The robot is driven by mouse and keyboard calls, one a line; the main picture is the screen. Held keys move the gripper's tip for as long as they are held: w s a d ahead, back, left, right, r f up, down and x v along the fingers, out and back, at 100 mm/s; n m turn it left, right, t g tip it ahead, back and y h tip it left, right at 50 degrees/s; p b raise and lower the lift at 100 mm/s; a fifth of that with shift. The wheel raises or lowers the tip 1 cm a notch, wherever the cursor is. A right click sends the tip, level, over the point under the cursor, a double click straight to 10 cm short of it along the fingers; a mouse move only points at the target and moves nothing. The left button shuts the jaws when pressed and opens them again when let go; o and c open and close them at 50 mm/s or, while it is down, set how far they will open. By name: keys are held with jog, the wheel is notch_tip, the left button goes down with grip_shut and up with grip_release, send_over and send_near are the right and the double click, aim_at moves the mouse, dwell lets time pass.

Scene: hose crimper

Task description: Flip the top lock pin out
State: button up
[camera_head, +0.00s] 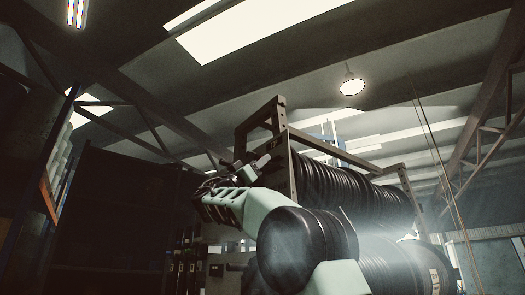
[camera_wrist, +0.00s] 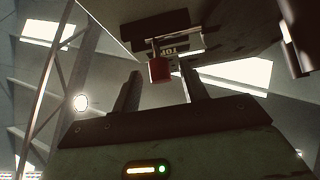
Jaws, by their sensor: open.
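The top lock pin shows in the wrist view as a red knob (camera_wrist: 159,71) hanging under a metal bracket, beside a plate with a label reading "TOP" (camera_wrist: 178,52). My gripper (camera_wrist: 160,80) is open, with one finger to the left of the red knob and one to the right. The knob appears in the gap between the fingertips, at or just beyond them. I see no finger touching it. In the head view my gripper end is dark and cluttered at the end of my pale green arm, and I cannot make out the pin there.
A metal frame (camera_head: 291,168) with a rack of black hose coils (camera_head: 350,192) stands close to my arm in the head view. Dark shelving (camera_head: 110,215) stands at left. In the wrist view a dark part (camera_wrist: 291,50) hangs at the upper right.

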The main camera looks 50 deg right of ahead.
jog(key=shift+p+x, duration=0.6)
jog(key=shift+x, duration=0.7)
